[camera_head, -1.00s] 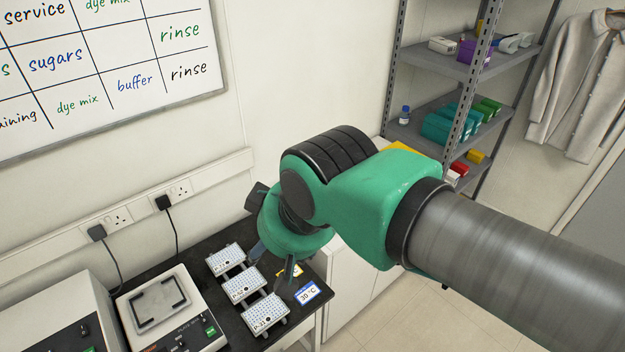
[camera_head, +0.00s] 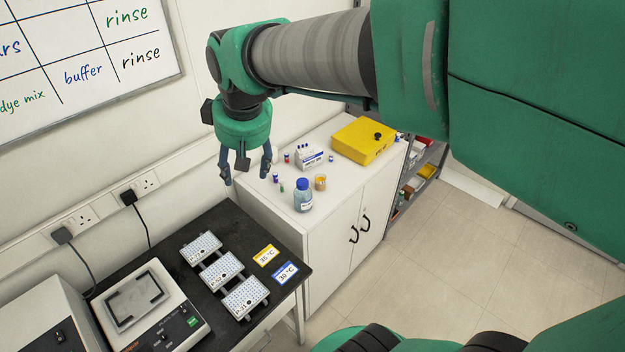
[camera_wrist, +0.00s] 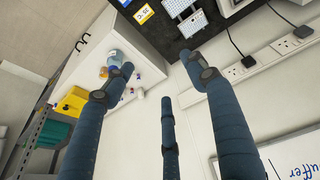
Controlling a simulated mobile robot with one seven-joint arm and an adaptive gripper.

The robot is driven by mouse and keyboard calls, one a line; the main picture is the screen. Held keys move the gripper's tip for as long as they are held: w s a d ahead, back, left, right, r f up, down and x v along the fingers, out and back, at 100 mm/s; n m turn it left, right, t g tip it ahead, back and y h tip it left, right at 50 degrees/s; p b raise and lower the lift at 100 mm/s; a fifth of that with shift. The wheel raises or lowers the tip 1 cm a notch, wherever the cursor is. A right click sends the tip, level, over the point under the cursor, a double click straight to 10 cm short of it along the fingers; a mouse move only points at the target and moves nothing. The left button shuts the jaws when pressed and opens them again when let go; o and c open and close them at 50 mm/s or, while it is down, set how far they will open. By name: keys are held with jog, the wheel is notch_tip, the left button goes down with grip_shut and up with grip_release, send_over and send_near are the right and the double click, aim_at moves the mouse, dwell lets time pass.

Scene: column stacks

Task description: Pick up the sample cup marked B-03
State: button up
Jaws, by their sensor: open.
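A small amber-orange cup (camera_head: 320,182) stands upright on the white cabinet (camera_head: 345,200), right of a blue-capped bottle. It is the only cup-like thing I can pick out, and no B-03 mark is readable on it. My gripper (camera_head: 246,174) points down above the left end of the cabinet, left of the cup and apart from it. Its three fingers are spread and empty. They also show in the wrist view (camera_wrist: 158,76), where one finger partly covers the items on the cabinet.
The blue-capped bottle (camera_head: 303,197) stands close beside the cup. Small vials (camera_head: 276,178) and a white boxed rack (camera_head: 310,158) are nearby. A yellow case (camera_head: 363,140) is at the back.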

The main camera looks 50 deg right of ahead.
jog(key=w+d+f+g, duration=0.1)
jog(key=w+d+f, duration=0.3)
jog(key=w+d, duration=0.4)
jog(key=n+g, duration=0.2)
jog(key=g, duration=0.1)
send_over(320, 183)
jog(key=w+d, duration=0.1)
jog(key=d, duration=0.1)
notch_tip(320, 183, down, 23)
jog(key=shift+w+a+y, duration=0.1)
jog(key=shift+w+y, duration=0.05)
jog(key=shift+y, duration=0.25)
jog(key=shift+f+b, duration=0.5)
jog(key=shift+f, duration=3.8)
